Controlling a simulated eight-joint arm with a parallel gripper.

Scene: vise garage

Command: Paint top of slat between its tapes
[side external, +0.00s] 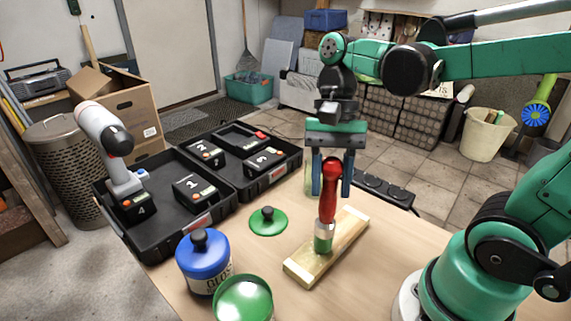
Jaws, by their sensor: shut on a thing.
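A wooden slat (345,240) lies flat on the workbench, running from lower left to upper right, with paler bands at its two ends. My gripper (331,185) is above it, shut on the red handle of a paintbrush (327,195). The brush points down, nearly upright, with a silver ferrule and green bristles. The green tip appears at the slat's top surface near its middle; whether it touches is hard to tell. A can of green paint (243,299) stands open at the front edge. Its green lid (268,221) lies flat on the bench left of the slat.
A blue-lidded jar (204,262) stands left of the paint can. A black case (165,215) with numbered batteries and a drill (114,145) fills the left. A black power strip (384,188) lies behind the slat. Bare bench (375,270) is free right of the slat.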

